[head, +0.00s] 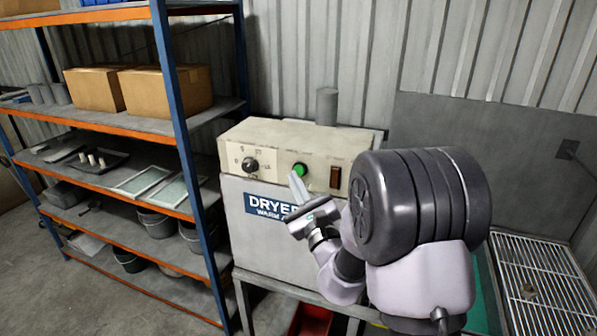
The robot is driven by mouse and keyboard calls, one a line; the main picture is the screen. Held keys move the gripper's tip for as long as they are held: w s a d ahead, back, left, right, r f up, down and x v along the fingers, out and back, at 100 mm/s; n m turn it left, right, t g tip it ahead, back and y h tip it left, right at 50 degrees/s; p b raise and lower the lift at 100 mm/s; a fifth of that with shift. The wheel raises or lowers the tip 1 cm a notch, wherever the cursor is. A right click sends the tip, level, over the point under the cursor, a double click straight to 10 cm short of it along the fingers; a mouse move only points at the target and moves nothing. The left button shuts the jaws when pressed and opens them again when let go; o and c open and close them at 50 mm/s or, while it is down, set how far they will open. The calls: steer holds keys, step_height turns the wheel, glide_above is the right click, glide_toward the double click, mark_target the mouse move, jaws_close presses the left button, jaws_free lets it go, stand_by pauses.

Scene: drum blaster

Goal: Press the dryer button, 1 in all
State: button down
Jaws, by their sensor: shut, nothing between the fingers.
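The dryer (258,232) is a beige box on a stand, with a blue label and a control panel along its top front. A round green button (300,169) sits in the middle of the panel. A black knob (250,164) is left of it and a dark brown rocker switch (335,177) is right of it. My gripper (295,180) is shut and empty. Its fingertips show just below the green button, close to the panel. I cannot tell whether they touch it. My arm covers the right part of the dryer front.
A blue and orange shelf rack (180,140) with cardboard boxes (165,92) and trays stands close on the left. A metal grate (545,285) lies at the right. A grey panel (480,140) and corrugated wall are behind. A red bin (311,321) is below the dryer.

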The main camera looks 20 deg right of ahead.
stand_by(0.8)
steer(key=shift+w+d, duration=0.3)
steer(key=shift+w, duration=0.05)
